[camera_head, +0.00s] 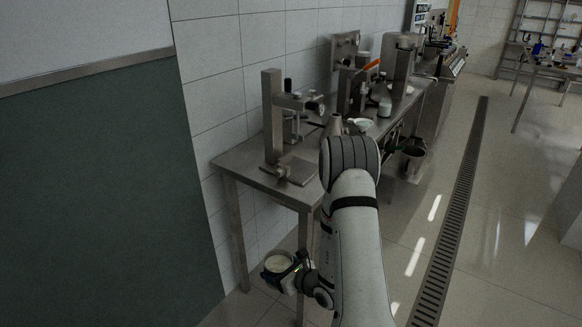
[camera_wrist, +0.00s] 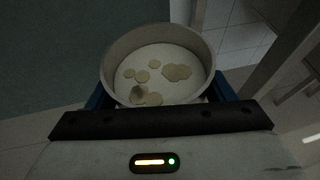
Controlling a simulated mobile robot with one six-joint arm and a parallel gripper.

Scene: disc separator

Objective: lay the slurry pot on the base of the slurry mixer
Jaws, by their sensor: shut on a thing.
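The slurry pot (camera_head: 277,262) is a round, pale, open pot with light contents. In the wrist view the pot (camera_wrist: 158,55) fills the upper middle, roughly upright, with tan patches on the pale surface inside. My gripper (camera_head: 284,272) is shut on it; blue fingers show on both sides of the pot in the wrist view. The slurry mixer appears to be the steel stand with a tall column (camera_head: 272,115) at the near end of the bench. Its flat base plate (camera_head: 300,171) looks bare. The pot is held below bench height, in front of the bench's near end.
The steel bench (camera_head: 240,162) runs along the tiled wall, with its near leg (camera_head: 239,235) close to the pot. Beyond the mixer are a cone-shaped vessel (camera_head: 334,124), a white dish (camera_head: 359,124) and other machines. A bucket (camera_head: 413,158) is beside the bench. Floor space lies right.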

